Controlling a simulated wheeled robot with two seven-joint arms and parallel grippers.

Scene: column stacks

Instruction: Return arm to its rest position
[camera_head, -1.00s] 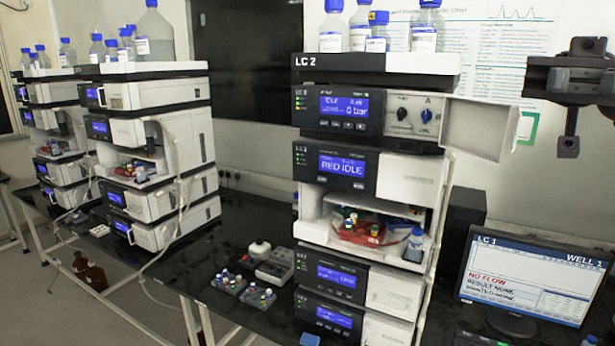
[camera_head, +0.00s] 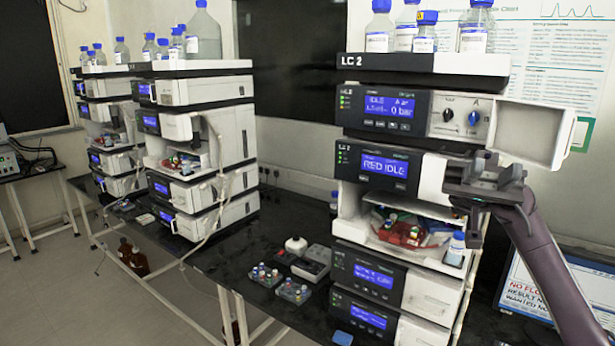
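My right arm (camera_head: 548,262) comes in from the lower right. The gripper hides part of the white panel beside the "RED IDLE" display (camera_head: 385,166). My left gripper is not in view.
The bay holds a red tray (camera_head: 402,235) with vials and a small blue-capped bottle (camera_head: 456,250). A white door (camera_head: 530,133) stands open above my gripper. A monitor (camera_head: 525,293) is partly behind my arm. Vial racks (camera_head: 293,290) sit on the black bench; other stacks (camera_head: 205,140) stand left.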

